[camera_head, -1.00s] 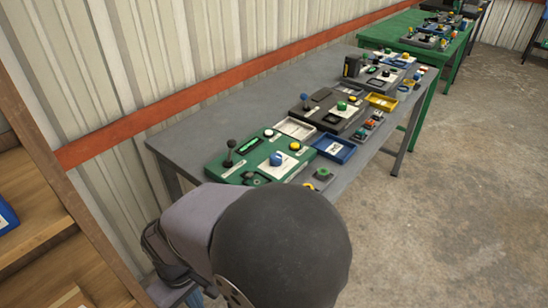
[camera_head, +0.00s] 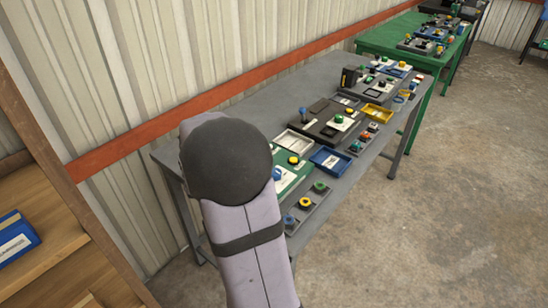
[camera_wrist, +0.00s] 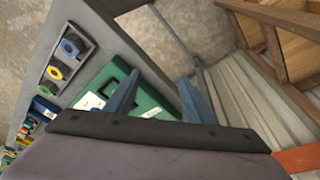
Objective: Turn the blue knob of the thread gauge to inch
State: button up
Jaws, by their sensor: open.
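A green instrument panel (camera_head: 290,180) with a blue knob (camera_head: 277,174) stands at the near end of the grey table. I cannot read a name on it to confirm that it is the thread gauge. My arm hides most of its left part in the head view. The green panel (camera_wrist: 150,103) also shows in the wrist view, beyond and between the fingers, with a black square part and white labels; its blue knob cannot be made out there. My gripper (camera_wrist: 158,98) is open, with its two blue-grey fingers spread apart and nothing seen between them. The head view does not show the fingers.
A grey tray (camera_head: 291,222) with blue, yellow and green knobs lies beside the panel. A wooden shelf (camera_head: 60,250) stands at left.

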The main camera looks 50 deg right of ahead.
jog(key=s+d+r+m+h+p, duration=0.1)
jog(key=d+r+m+p, duration=0.15)
jog(key=d, duration=0.65)
jog(key=d+r+m+h+p, duration=0.1)
jog(key=d+r+m, duration=0.25)
jog(key=d, duration=0.65)
jog(key=shift+a+p+x, duration=0.15)
jog(key=shift+p+x, duration=0.6)
jog(key=shift+x, duration=1.2)
jog(key=shift+a+p+x, duration=0.15)
jog(key=shift+p+x, duration=0.55)
jog(key=shift+x, duration=1.25)
jog(key=shift+s+f, duration=0.15)
jog(key=c, duration=1.1)
